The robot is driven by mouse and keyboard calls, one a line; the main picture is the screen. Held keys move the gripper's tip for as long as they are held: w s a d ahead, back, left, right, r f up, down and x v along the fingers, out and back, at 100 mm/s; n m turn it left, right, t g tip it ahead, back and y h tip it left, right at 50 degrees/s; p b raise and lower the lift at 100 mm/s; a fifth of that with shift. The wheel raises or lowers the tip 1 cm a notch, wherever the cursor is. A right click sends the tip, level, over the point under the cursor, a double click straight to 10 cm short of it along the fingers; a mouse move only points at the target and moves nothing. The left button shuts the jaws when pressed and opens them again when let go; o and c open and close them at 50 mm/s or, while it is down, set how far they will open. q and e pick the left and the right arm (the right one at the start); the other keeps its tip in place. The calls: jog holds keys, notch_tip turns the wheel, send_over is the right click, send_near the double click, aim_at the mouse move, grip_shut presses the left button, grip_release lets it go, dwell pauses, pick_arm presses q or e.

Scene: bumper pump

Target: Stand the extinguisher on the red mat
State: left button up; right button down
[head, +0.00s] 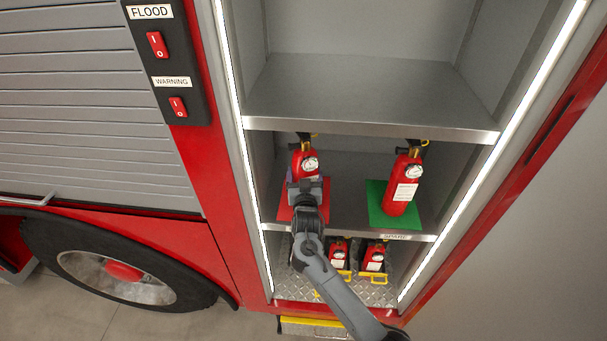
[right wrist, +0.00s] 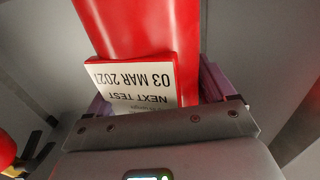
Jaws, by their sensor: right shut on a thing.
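A red extinguisher (head: 306,163) stands upright, as far as I can see, over the red mat (head: 286,212) on the left of the middle shelf. My right gripper (head: 307,184) is in front of it and shut on its body. The right wrist view shows the red cylinder (right wrist: 140,27) with its white test label between the jaws (right wrist: 160,105). The arm hides the extinguisher's base and part of the mat, so I cannot tell whether the base touches the mat. My left gripper is not in view.
A second extinguisher (head: 402,185) stands on a green mat (head: 378,205) to the right. Two more extinguishers (head: 339,258) are in the lower bay. The shelf above (head: 370,92) is empty. Compartment walls with light strips (head: 237,90) bound both sides.

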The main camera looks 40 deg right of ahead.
jog(key=shift+w+r, duration=0.1)
jog(key=shift+r, duration=0.4)
jog(key=shift+f, duration=0.15)
jog(key=shift+c, duration=1)
grip_release()
jog(key=shift+f, duration=0.35)
jog(key=shift+o, duration=1)
jog(key=shift+r, duration=0.15)
